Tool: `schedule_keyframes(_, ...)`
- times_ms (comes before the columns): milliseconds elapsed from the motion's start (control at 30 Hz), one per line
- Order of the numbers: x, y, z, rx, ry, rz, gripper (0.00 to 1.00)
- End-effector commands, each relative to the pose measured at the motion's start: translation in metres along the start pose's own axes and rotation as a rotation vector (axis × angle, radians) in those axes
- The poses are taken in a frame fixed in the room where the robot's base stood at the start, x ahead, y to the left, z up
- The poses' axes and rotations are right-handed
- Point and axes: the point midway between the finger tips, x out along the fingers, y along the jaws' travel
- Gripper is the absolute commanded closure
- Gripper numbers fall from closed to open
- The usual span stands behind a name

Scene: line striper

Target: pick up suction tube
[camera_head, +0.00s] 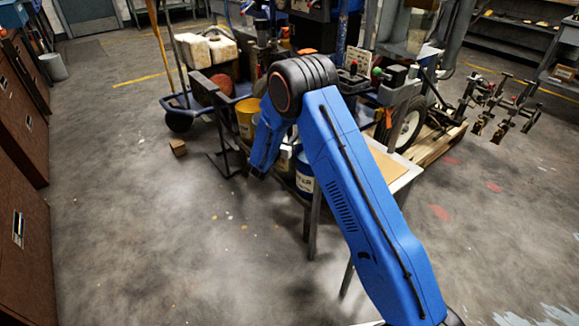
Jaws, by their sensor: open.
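My blue arm rises from the bottom right, and its dark elbow joint is at the upper middle. The forearm drops behind it among the buckets, and my gripper cannot be made out there. I cannot pick out the suction tube for certain. The line striper (405,130), with a black tyre and pale wheel hub, stands right of the elbow, partly behind my arm. A blue and white bucket (303,174) stands behind my upper arm link, largely hidden.
A table (405,177) with a brown sheet stands right of my arm. A yellow bucket (245,118) and a blue hand cart (180,120) stand left. Brown cabinets (22,130) line the left edge. The left foreground floor is open.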

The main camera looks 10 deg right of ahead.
Motion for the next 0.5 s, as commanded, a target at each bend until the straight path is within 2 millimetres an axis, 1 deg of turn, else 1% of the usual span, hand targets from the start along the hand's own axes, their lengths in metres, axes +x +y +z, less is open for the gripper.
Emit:
schedule_keyframes(100,-0.0003,0.0,-0.0001,0.0,0.0,0.0,0.57)
schedule_keyframes(267,-0.0004,-0.0001,-0.0001,0.0,0.0,0.0,0.96)
schedule_keyframes(300,-0.0004,-0.0001,-0.0001,0.0,0.0,0.0,1.0)
schedule_keyframes(500,-0.0005,-0.0001,-0.0001,0.0,0.0,0.0,1.0)
